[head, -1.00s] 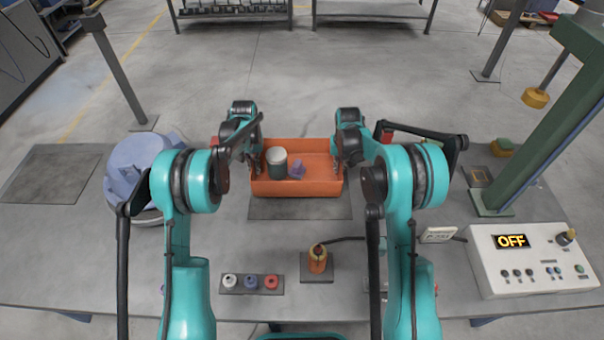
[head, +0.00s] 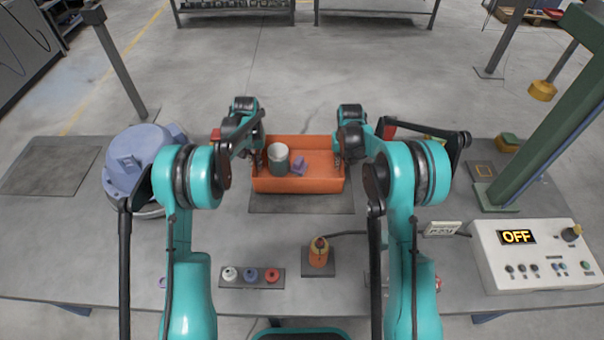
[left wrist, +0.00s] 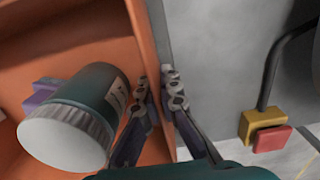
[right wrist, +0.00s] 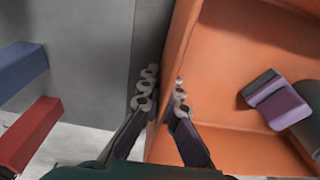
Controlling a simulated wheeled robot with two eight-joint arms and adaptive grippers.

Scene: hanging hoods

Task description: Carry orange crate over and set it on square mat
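The orange crate (head: 300,184) stands upright on a dark grey rectangular mat (head: 300,204) in the middle of the table. A dark green jar with a grey lid (head: 278,162) and a small purple block (head: 298,165) are inside it. My left gripper (left wrist: 160,92) is shut on the crate's left wall, one finger inside and one outside. My right gripper (right wrist: 164,90) is shut on the right wall in the same way. A dark, roughly square mat (head: 50,168) lies empty at the table's far left.
A lavender round housing (head: 140,160) stands between the crate and the left mat. A green post (head: 545,110) and a control box reading OFF (head: 535,262) are on the right. Small spools (head: 251,275) and an orange part (head: 318,252) lie in front.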

